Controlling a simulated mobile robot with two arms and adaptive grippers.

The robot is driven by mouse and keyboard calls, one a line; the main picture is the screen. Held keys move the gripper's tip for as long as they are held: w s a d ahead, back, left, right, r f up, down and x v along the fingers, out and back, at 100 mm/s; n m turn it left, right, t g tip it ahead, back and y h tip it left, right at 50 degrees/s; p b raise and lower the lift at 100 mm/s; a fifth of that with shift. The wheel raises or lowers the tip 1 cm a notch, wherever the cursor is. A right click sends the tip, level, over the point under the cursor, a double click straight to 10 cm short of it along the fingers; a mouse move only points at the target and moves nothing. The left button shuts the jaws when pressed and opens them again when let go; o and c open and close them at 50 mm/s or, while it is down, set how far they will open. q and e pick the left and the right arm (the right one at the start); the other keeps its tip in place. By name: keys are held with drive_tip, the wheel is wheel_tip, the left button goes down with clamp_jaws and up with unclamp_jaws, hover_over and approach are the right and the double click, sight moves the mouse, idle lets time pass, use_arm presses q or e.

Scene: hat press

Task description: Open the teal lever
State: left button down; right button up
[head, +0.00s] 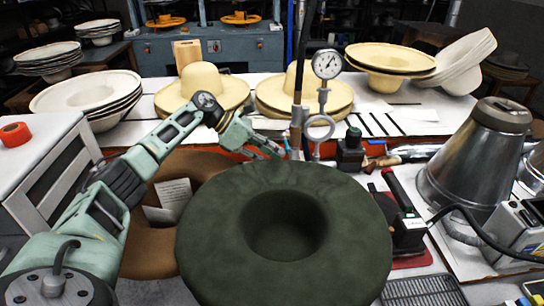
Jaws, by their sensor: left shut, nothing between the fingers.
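My left gripper (281,150) reaches in from the left over the far rim of the dark green hat. I cannot clearly make out a teal lever apart from my own pale green gripper; the small parts by the fingertips are partly hidden. Whether the fingers touch the pipe or a lever, I cannot tell. My right gripper is not in view.
The wide dark green hat (342,237) fills the front middle. A brown hat (150,244) lies behind my left arm. Straw hats (202,88) stand on the white table behind. A metal cone (478,160) and a black-and-red device (403,215) stand at right.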

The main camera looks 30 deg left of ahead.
use_arm(q)
drive_tip(key=shift+r+h, duration=0.3)
drive_tip(key=shift+r, duration=0.05)
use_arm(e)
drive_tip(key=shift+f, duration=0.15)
use_arm(q)
drive_tip(key=w+a+r, duration=0.2)
drive_tip(key=w+r, duration=0.1)
drive_tip(key=r, duration=0.5)
drive_tip(key=shift+g, duration=0.3)
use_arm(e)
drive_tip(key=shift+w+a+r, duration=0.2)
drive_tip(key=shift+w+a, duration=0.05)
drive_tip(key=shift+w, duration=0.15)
use_arm(q)
drive_tip(key=shift+w+a, duration=0.15)
drive_tip(key=shift+a, duration=0.05)
idle(0.4)
